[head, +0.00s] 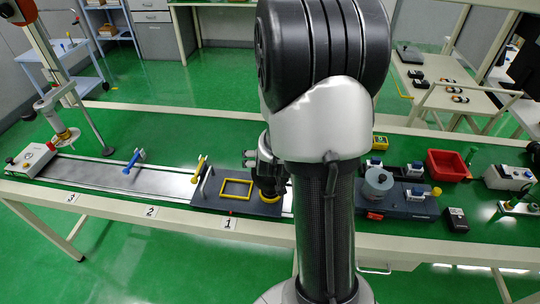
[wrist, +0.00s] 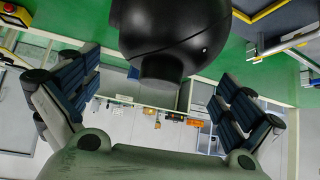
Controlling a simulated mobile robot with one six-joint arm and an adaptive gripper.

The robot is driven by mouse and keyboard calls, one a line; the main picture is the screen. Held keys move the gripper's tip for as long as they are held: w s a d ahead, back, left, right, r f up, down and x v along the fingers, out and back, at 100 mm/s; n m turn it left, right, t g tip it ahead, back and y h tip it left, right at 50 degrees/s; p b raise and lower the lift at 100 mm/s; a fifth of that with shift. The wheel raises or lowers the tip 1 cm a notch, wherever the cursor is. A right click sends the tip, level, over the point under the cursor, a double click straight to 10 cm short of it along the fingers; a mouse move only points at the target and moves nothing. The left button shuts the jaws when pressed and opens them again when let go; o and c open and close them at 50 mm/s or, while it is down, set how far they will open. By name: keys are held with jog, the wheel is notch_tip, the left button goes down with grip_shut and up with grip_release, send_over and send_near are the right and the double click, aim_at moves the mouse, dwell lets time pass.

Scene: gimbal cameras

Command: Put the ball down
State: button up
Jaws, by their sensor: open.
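The black ball (wrist: 172,32) fills the top middle of the wrist view, with a short flat-ended stub on it. In the head view the dark ball (head: 270,185) is partly hidden by my gripper. It is at a yellow ring (head: 269,198) on the dark plate (head: 212,203); whether it rests fully in the ring cannot be told. My gripper (head: 266,163) is open close at the ball. In the wrist view my gripper's (wrist: 155,80) fingers stand wide apart, left and right below the ball, with visible gaps between them and it.
A yellow rectangular frame (head: 236,188) and a yellow-handled lever (head: 199,170) are left of the ball. A long rail (head: 120,175) runs left with a blue lever (head: 133,160). Grey devices (head: 400,198) and a red bin (head: 447,165) stand right. My arm hides the table's middle.

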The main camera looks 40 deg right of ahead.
jog(key=s+a+r+n+y+p, duration=0.15)
jog(key=s+a+r, duration=0.25)
jog(key=a+r, duration=0.5)
jog(key=s+a+r+n+y+p, duration=0.1)
jog(key=s+a+r+n+y, duration=0.25)
jog(key=a+r, duration=0.6)
jog(key=s+a+r+n+g, duration=0.1)
jog(key=s+a, duration=0.3)
jog(key=s, duration=0.2)
jog(key=s+a+n+g, duration=0.1)
jog(key=s+a, duration=0.3)
jog(key=s, duration=0.3)
jog(key=shift+a+r+n+y, duration=0.25)
jog(key=shift+r+n+y, duration=0.05)
jog(key=shift+r, duration=0.1)
jog(key=shift+c, duration=0.4)
